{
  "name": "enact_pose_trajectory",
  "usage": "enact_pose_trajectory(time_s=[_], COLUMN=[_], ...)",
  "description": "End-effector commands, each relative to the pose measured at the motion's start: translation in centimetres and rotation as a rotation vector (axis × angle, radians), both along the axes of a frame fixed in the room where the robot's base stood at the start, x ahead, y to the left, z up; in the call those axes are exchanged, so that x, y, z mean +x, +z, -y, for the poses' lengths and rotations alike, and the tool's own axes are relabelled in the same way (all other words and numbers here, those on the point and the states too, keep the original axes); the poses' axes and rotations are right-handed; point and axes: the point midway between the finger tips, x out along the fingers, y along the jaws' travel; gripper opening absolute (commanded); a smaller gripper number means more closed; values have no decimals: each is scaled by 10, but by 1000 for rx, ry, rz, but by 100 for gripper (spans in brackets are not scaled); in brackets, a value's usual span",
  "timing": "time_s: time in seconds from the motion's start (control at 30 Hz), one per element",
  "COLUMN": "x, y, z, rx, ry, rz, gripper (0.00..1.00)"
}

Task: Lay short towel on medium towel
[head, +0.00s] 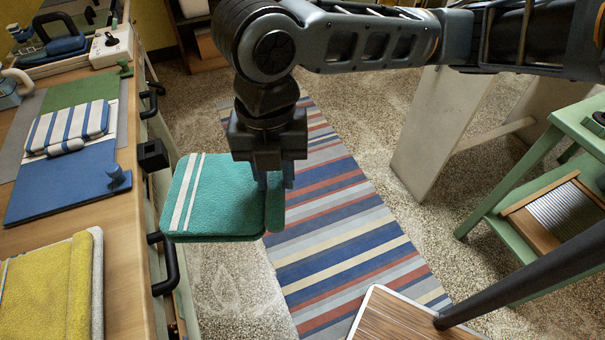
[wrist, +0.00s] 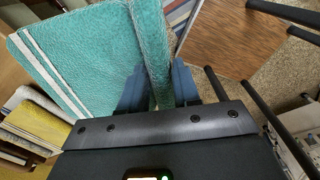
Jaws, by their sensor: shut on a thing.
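My gripper (head: 275,182) is shut on a folded teal towel (head: 212,200) with two white stripes. It grips the towel by its right edge and holds it in the air, over the floor beside the counter. In the wrist view the teal towel (wrist: 85,60) passes between the blue fingers (wrist: 158,92). A folded yellow towel (head: 48,285) lies on the counter at lower left, with a pale grey layer at its edge. A folded blue-and-white striped towel (head: 72,125) lies farther back. I cannot tell which towels are the short and the medium one.
The striped towel rests on a green, white and blue mat (head: 65,185) with a blue peg. Black handles (head: 163,265) stick out from the wooden counter's (head: 125,265) front. A striped rug (head: 340,220) covers the floor. A green stand with a washboard (head: 560,215) is at right.

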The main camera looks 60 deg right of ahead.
Motion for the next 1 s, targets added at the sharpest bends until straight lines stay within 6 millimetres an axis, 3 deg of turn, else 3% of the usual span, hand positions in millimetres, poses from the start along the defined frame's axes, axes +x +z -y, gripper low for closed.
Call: enact_pose_trajectory(time_s=[0.1, 0.3, 0.77, 1.0], x=[-25, -44, -45, -34], y=[7, 14, 14, 15], z=[3, 4, 4, -9], rx=[3, 4, 5, 6], ry=[188, 351, 370, 372], rz=[6, 9, 13, 12], gripper=[0, 0, 0, 0])
